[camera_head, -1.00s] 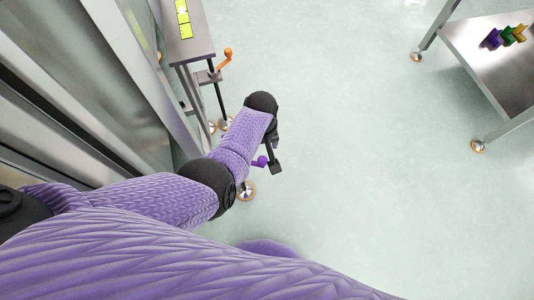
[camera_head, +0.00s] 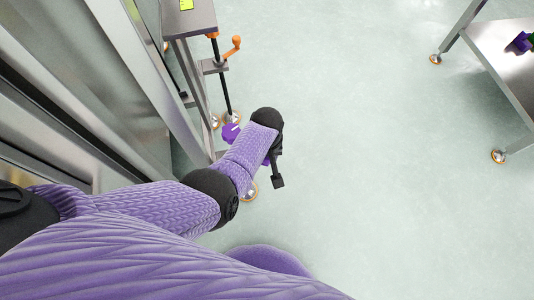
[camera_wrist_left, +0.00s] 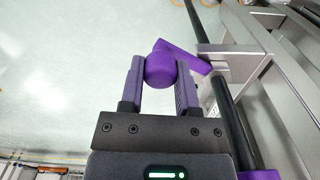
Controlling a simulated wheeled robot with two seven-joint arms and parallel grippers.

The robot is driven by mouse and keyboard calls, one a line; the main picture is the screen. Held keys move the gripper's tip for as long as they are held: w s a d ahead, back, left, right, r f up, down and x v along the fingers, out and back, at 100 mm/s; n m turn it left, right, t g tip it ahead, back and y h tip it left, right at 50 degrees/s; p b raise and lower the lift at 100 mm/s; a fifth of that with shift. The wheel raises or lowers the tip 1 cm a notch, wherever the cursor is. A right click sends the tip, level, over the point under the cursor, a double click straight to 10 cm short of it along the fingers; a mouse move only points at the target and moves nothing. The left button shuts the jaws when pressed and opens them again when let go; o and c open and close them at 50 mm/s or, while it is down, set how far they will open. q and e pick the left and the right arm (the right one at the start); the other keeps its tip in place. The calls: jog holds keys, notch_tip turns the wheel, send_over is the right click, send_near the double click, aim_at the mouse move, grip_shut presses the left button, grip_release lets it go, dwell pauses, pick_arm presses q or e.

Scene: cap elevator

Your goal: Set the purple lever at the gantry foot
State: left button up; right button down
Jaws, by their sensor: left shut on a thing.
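The purple lever has a round knob and a short arm that meets a dark rod, seen in the left wrist view (camera_wrist_left: 180,55). My left gripper (camera_wrist_left: 160,75) has its two fingers on either side of the knob and is shut on it. In the head view my left gripper (camera_head: 274,168) is low beside the gantry foot, and my forearm and wrist hide most of the lever. A purple part (camera_head: 231,132) shows beside the forearm, near the rod. My right gripper is not in view.
A gantry stand (camera_head: 190,22) with a dark rod and an orange crank (camera_head: 233,46) stands at upper left. Metal frame posts run along the left. A metal table (camera_head: 505,65) with a purple piece is at right. The floor between is clear.

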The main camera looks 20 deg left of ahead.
pick_arm(q)
grip_shut()
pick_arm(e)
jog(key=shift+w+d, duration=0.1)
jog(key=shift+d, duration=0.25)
pick_arm(q)
jog(key=shift+f, duration=0.1)
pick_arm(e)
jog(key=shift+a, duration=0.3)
